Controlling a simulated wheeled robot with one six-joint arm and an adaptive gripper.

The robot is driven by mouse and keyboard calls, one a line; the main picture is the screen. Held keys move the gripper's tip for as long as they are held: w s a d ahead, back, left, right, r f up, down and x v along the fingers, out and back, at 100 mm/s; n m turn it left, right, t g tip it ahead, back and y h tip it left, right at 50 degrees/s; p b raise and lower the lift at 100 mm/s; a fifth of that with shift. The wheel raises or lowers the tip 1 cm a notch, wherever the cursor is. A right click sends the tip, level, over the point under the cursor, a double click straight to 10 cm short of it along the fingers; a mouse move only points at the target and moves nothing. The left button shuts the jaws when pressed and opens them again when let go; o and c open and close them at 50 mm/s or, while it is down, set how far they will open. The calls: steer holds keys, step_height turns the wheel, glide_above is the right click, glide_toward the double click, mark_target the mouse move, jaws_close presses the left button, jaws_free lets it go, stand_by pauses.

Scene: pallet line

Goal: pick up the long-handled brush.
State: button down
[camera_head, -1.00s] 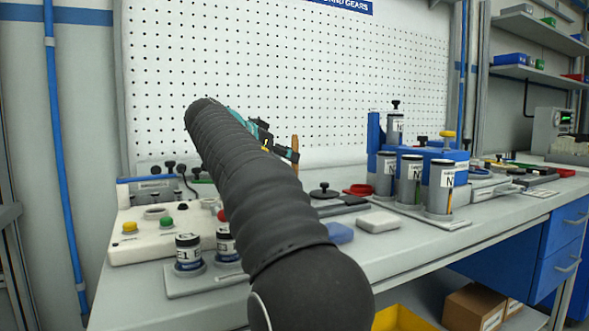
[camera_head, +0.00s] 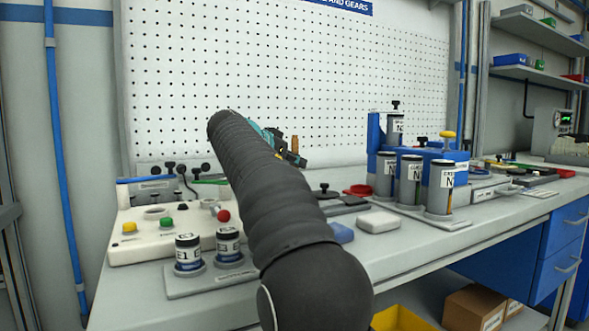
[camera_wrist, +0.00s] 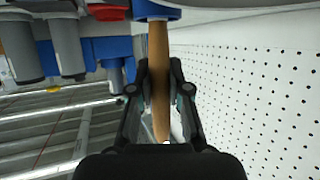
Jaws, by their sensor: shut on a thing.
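The long-handled brush (camera_wrist: 158,50) is between the fingers of my gripper (camera_wrist: 160,88) in the wrist view. Its wooden handle tapers toward the palm, and a blue part (camera_wrist: 156,11) shows at its far end near the top edge. The gripper is shut on the handle. In the head view my arm hides most of the gripper (camera_head: 285,152). A short brown piece of the brush handle (camera_head: 294,144) sticks up beside it, in front of the pegboard. The brush's lower part is hidden there.
The pegboard (camera_head: 300,60) stands close behind my gripper. Labelled grey cylinders (camera_head: 411,180) and a blue holder (camera_head: 375,138) stand to the right on the bench. A white control box (camera_head: 135,235) and two small jars (camera_head: 188,253) are at the left.

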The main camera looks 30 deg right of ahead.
mark_target(295, 141)
steer(key=shift+r, duration=0.45)
step_height(295, 141, up, 4)
steer(key=shift+f+p, duration=0.25)
steer(key=shift+p, duration=0.75)
steer(key=s+d+r, duration=0.6)
steer(key=s+d, duration=0.1)
steer(key=s, duration=0.2)
steer(key=shift+d+r, duration=0.15)
steer(key=shift+r, duration=0.15)
stand_by(1.0)
